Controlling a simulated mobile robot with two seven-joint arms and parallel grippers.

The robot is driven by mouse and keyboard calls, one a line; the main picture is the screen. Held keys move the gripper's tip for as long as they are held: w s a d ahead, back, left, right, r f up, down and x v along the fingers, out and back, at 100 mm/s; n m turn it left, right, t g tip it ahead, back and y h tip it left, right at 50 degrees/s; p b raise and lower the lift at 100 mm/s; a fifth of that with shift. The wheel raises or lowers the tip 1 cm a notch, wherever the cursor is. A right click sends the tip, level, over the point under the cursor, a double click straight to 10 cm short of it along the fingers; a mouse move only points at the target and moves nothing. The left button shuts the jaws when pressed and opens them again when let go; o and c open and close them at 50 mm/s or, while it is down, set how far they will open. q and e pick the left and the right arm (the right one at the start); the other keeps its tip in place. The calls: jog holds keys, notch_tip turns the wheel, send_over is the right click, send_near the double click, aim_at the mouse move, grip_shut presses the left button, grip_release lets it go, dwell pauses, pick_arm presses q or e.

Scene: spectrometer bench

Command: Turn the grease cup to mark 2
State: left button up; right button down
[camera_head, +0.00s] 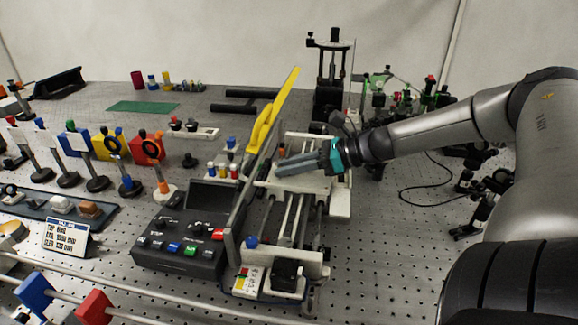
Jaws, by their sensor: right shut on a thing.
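My right gripper (279,167) reaches in from the right over the white carriage (325,183) of the rail stage. Its grey fingers point left and are shut on a small part at the carriage's left side, which seems to be the grease cup. The fingers hide most of this part, so its shape, its marks and its setting cannot be read. My left gripper is not in view.
A tall yellow arm (265,128) stands upright just left of the gripper. A dark control box (180,240) with coloured buttons lies front left. A blue knob (251,241) sits at the stage's near end. Several optics posts stand far left.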

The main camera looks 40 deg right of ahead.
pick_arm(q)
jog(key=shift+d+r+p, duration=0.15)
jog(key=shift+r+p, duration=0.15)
pick_arm(e)
jog(key=shift+m+t, duration=0.3)
jog(key=shift+a+m+h+p, duration=0.1)
jog(key=shift+m+h+p, duration=0.2)
jog(key=shift+h, duration=0.2)
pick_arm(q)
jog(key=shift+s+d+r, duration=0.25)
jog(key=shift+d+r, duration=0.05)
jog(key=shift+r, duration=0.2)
pick_arm(e)
jog(key=shift+t, duration=0.3)
pick_arm(q)
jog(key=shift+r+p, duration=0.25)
jog(key=shift+p, duration=0.25)
pick_arm(e)
jog(key=shift+r+m+h, duration=0.1)
jog(key=shift+m+h, duration=0.4)
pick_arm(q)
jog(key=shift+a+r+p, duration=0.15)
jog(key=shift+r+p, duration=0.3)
pick_arm(e)
jog(key=shift+s+a+m+t+h, duration=0.1)
jog(key=shift+m+t+h, duration=0.3)
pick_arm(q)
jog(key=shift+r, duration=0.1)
